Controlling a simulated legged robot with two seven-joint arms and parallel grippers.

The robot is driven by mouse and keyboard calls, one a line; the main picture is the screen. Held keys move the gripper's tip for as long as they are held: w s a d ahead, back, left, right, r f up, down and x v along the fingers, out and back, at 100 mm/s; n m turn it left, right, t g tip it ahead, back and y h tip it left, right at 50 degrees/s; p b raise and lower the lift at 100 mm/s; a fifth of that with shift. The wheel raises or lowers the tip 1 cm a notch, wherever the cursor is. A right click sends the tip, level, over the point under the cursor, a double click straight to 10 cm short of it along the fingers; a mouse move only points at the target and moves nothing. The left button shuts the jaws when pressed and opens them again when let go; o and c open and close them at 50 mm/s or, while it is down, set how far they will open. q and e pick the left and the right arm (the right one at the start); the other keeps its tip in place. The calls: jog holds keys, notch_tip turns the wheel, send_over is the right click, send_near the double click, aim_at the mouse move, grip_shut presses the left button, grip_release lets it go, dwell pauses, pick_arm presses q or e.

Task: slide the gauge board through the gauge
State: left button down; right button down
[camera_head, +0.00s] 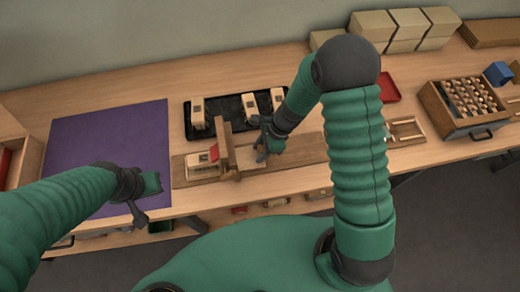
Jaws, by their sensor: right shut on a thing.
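The gauge (224,142) is an upright wooden frame standing on a long brown base board (305,150) near the front of the bench. A pale block with a red and white part (204,158) lies on the base just left of the gauge. My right gripper (262,154) is low over the base, just right of the gauge, shut on what appears to be the gauge board; the fingers and the gauge hide most of it. My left gripper (155,184) is over the front right corner of the purple mat, apart from the gauge; its jaw gap is not clear.
A black tray (236,128) with pale wooden blocks is behind the gauge. The purple mat (95,140) is bare. To the right are a small wooden frame (408,130), a red tray (388,87), a box of pegs (433,98) and a blue cube (497,73). Cartons stand at the back.

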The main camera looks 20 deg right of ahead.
aim_at(243, 158)
jog(key=a, duration=0.2)
jog(key=a+p, duration=0.1)
jog(key=a, duration=0.1)
jog(key=shift+w+r, duration=0.1)
jog(key=shift+w, duration=0.15)
jog(key=shift+w+a, duration=0.1)
jog(key=shift+a, duration=0.15)
jog(key=c, duration=0.9)
grip_release()
jog(key=shift+d, duration=0.1)
jog(key=p+v, duration=0.2)
jog(key=v, duration=1.4)
jog(key=shift+d+r, duration=0.25)
